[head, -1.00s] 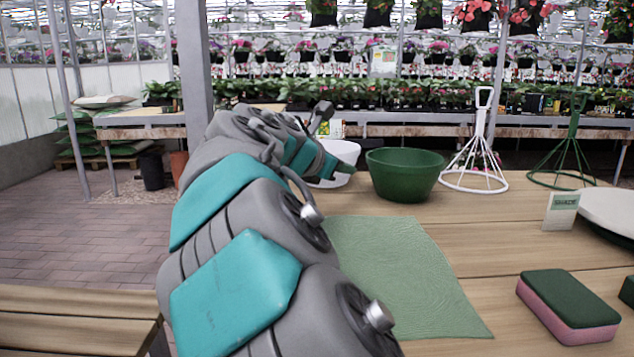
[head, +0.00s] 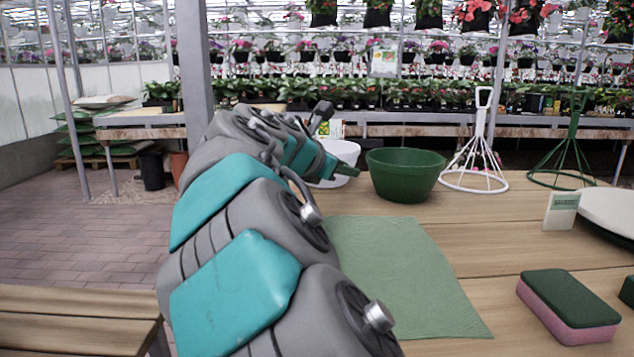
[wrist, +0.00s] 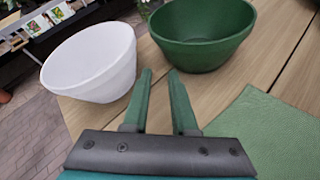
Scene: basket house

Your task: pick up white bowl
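The white bowl (wrist: 92,66) stands on the wooden table, at the left in the wrist view. In the head view the white bowl (head: 342,153) is partly hidden behind my arm. My gripper (wrist: 159,74) has two green fingers with a gap between them and nothing in it. In the wrist view the fingertips lie just right of the white bowl and below the green bowl; I cannot tell whether they touch the white bowl. In the head view my gripper (head: 350,169) overlaps the white bowl's right side.
A green bowl (head: 404,174) stands right of the white bowl, close to it. A green cloth (head: 410,280) lies in front. A white wire stand (head: 476,160), a green wire stand (head: 565,150), a small card (head: 561,211) and a sponge (head: 566,305) are farther right.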

